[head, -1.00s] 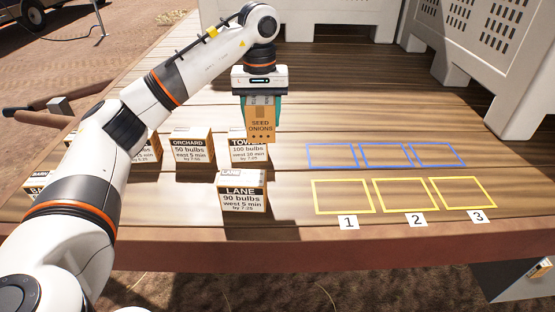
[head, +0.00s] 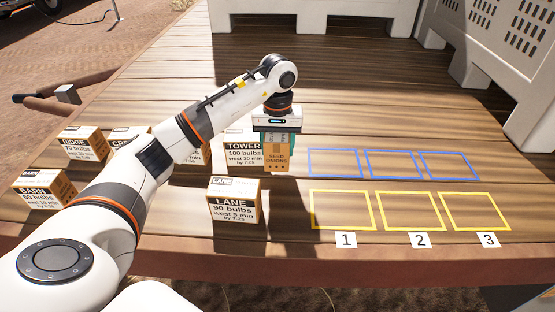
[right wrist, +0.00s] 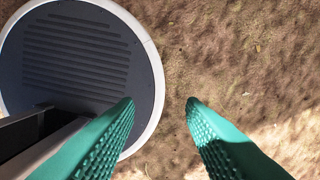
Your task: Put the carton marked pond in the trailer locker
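My left gripper (head: 278,139) is shut on a brown carton (head: 278,160) whose visible face reads "SEED ONIONS". Its name label does not show. It is low over the deck, just right of the TOWER carton (head: 243,153); I cannot tell if it touches the deck. Other cartons read LANE (head: 234,201), BARN (head: 44,190) and RIDGE (head: 84,144). Another, partly covered by my arm, starts with "CR" (head: 124,136). No readable label says pond. My right gripper (right wrist: 160,102) is open and empty above bare ground in the right wrist view.
Empty blue squares (head: 390,150) and yellow squares (head: 409,191) are marked on the wooden deck (head: 350,105), with number tags 1, 2 and 3 before the yellow ones. Large pale crates (head: 320,17) stand at the back and right. A grey box edge (head: 532,302) shows at lower right.

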